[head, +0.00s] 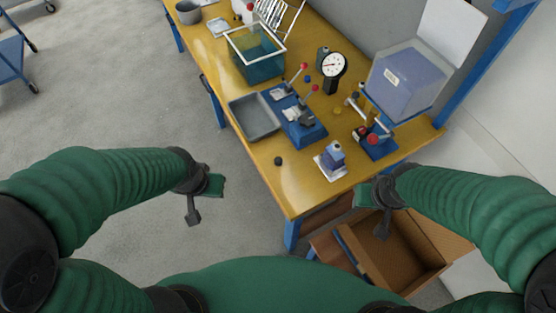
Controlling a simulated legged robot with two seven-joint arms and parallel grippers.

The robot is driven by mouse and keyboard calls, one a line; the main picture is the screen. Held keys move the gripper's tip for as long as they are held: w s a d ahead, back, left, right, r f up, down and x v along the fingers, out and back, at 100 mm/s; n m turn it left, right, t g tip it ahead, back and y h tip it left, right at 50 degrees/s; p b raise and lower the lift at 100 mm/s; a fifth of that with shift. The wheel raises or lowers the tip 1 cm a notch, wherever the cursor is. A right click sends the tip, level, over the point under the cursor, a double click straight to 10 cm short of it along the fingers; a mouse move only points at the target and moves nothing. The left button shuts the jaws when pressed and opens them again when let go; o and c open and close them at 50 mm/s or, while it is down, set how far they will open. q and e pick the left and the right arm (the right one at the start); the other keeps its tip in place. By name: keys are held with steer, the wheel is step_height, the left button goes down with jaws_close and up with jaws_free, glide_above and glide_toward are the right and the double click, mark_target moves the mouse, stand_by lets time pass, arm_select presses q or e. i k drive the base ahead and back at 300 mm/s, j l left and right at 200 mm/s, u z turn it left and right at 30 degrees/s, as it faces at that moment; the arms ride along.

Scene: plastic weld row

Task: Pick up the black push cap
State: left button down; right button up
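A small black round piece, which looks like the black push cap (278,160), lies on the bare front part of the yellow table (262,182), near its left edge. My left gripper (205,201) is to the left of the table, over the grey floor, with its fingers apart and nothing between them. It is well apart from the cap. My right gripper (372,209) is beyond the table's front right edge, above the open cardboard box, also with its fingers apart and empty.
A grey tray (254,118) and a blue fixture with red-knobbed levers (300,125) stand behind the cap. A small blue block on a white plate (333,157) is to its right. An open cardboard box (405,258) sits below the table's front. The tabletop around the cap is clear.

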mark_target(278, 161)
steer(key=k, duration=0.65)
steer(key=j+z, duration=0.1)
steer(key=z, duration=2.3)
steer(key=k+j+z, duration=0.1)
steer(key=j, duration=0.3)
steer(key=k+j, duration=0.1)
steer(key=j, duration=0.3)
steer(key=k+j+z, duration=0.15)
steer(key=j, duration=0.25)
steer(key=k+j, duration=0.1)
steer(key=j, duration=0.3)
steer(key=k+j+z, duration=0.15)
steer(key=j, duration=0.25)
steer(key=k+j, duration=0.15)
steer(key=j, duration=0.2)
steer(key=k+j+z, duration=0.15)
steer(key=j, duration=0.25)
